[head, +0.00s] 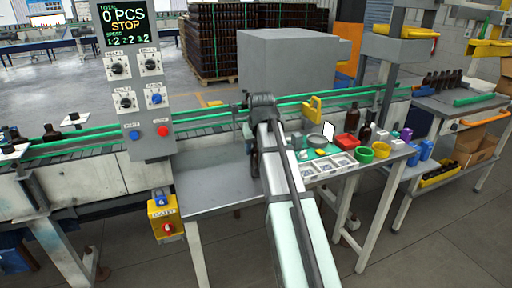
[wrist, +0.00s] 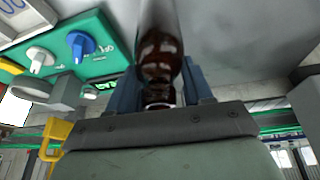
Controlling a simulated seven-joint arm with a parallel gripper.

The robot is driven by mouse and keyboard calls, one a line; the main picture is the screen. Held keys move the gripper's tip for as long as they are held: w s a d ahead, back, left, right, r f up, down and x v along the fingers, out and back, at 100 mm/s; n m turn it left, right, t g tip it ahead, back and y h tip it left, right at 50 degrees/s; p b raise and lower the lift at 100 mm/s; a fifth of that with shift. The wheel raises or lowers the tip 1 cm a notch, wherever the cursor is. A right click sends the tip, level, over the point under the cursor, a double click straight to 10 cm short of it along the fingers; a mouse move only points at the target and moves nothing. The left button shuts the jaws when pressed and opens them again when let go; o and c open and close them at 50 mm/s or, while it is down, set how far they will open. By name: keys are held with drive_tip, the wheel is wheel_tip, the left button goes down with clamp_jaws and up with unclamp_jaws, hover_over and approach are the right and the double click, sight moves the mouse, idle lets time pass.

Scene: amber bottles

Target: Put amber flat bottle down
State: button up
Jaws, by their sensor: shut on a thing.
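In the wrist view an amber bottle (wrist: 160,50) stands out between the two blue-grey fingers of my gripper (wrist: 163,88), which is shut on it. The bottle runs up out of the top of that view, so its far end is cut off. In the head view my arm reaches from the bottom edge toward the conveyor and hides the fingers. I cannot make out the held bottle there. Whether the bottle touches any surface cannot be told.
The steel table (head: 215,188) has bare room left of my arm. The conveyor (head: 205,135) runs behind, with a control panel (head: 138,85) at left.

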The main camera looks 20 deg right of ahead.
drive_tip(key=shift+f, duration=0.15)
drive_tip(key=o, duration=1.1)
drive_tip(key=v, duration=1.1)
drive_tip(key=shift+r, duration=0.35)
drive_tip(key=shift+s+r, duration=0.15)
drive_tip(key=shift+r, duration=0.2)
drive_tip(key=c, duration=0.3)
